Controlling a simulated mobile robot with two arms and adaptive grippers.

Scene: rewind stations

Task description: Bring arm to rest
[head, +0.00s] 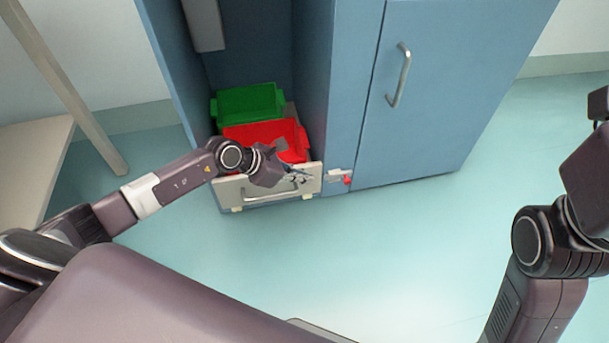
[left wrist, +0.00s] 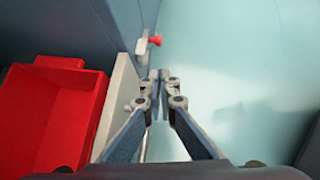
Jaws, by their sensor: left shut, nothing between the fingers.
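My left arm comes in from the left in the head view. Its gripper (head: 303,179) is shut and empty, above the pale drawer front (head: 228,190) at the bottom of the blue cabinet. In the left wrist view the closed fingertips (left wrist: 159,76) point along the outer side of the drawer front, over the floor. I cannot tell whether they touch the handle (head: 262,200). My right arm (head: 540,245) is folded at the right edge of the head view, and its gripper is out of the picture.
A red bin (head: 262,135) and a green bin (head: 248,104) stand behind the drawer front. A small red knob (head: 347,181) is on the cabinet to its right. The cabinet door (head: 432,90) is closed. A pale table (head: 30,160) is at left. The middle floor is clear.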

